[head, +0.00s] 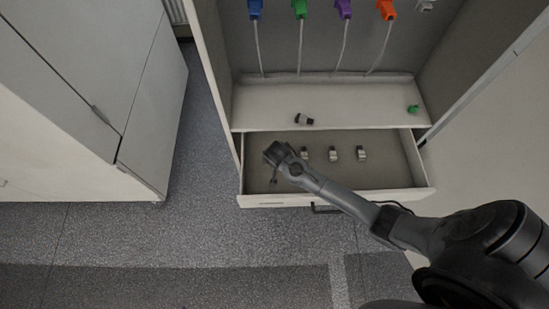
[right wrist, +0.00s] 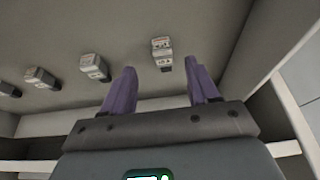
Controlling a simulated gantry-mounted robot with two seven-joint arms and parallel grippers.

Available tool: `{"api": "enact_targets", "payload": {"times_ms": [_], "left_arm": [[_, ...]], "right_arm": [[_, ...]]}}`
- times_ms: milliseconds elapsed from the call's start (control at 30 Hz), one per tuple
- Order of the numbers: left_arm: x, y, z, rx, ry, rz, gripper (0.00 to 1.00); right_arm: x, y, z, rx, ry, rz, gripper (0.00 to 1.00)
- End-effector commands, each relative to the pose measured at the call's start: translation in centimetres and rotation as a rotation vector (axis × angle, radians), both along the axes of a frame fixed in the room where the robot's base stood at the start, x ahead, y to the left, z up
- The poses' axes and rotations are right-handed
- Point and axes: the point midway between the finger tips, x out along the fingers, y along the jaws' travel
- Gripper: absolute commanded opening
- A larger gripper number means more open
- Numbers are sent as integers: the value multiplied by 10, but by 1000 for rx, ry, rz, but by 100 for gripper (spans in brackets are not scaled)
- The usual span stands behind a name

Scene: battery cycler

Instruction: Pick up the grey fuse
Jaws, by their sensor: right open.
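Small grey-and-white fuses lie in a row in the open drawer (head: 395,180). The head view shows three of them: a left one (head: 305,153), a middle one (head: 333,154) and a right one (head: 361,153). My right gripper (head: 273,179) is over the drawer's left part, left of these three. In the right wrist view, my right gripper (right wrist: 160,65) is open and empty, with purple fingers. A grey fuse (right wrist: 161,53) shows beyond and between its fingertips, apart from them; my gripper hides it in the head view. Other fuses (right wrist: 95,68) lie to its left. My left gripper is not in view.
A dark-and-white piece (head: 304,119) and a small green piece (head: 413,108) lie on the shelf (head: 350,108) behind the drawer. Blue, green (head: 299,9), purple and orange connectors hang above on cables. The drawer's left wall is close to my right gripper. Cabinets (head: 95,90) stand at left.

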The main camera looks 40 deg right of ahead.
Motion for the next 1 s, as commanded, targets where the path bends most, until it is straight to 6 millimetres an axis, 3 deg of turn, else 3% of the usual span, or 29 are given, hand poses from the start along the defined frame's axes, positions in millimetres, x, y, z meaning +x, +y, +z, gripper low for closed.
{"api": "enact_targets", "payload": {"times_ms": [267,600,933,1000], "left_arm": [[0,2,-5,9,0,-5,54],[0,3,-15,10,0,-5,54],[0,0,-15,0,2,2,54],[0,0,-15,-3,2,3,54]], "right_arm": [[5,-4,-16,1,1,-1,60],[19,-12,-52,0,1,0,60],[20,-14,-56,0,1,1,60],[20,-14,-56,0,1,1,49]]}}
